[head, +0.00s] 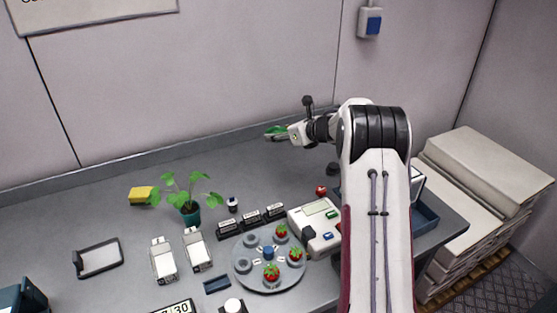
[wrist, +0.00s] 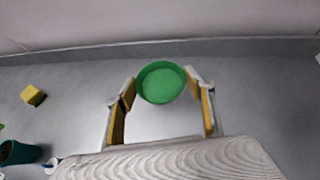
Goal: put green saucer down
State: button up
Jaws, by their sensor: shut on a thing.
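The green saucer (wrist: 161,83) is a round, shallow green dish, empty inside, seen at the fingertips in the wrist view. My gripper (wrist: 160,92) is shut on it, with one finger on each side. In the head view the saucer (head: 276,129) is a small green shape at the tip of my gripper (head: 280,132), near the back of the grey table by the wall. Its height above the table is hard to tell.
A yellow block (head: 141,195) and a potted plant (head: 188,197) stand to the left. A round grey rack (head: 268,287) with several red berries lies in front, beside a white device (head: 314,226). The back table around the saucer looks clear.

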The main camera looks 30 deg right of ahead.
send_over(281, 163)
jog(key=shift+a+f, duration=0.1)
jog(key=shift+f, duration=2.9)
jog(key=shift+f, duration=1.85)
jog(key=shift+f, duration=0.15)
jog(key=o, duration=0.9)
jog(key=shift+r, duration=0.2)
jog(key=shift+s+r, duration=0.25)
jog(key=shift+s, duration=0.2)
jog(key=shift+v, duration=5.45)
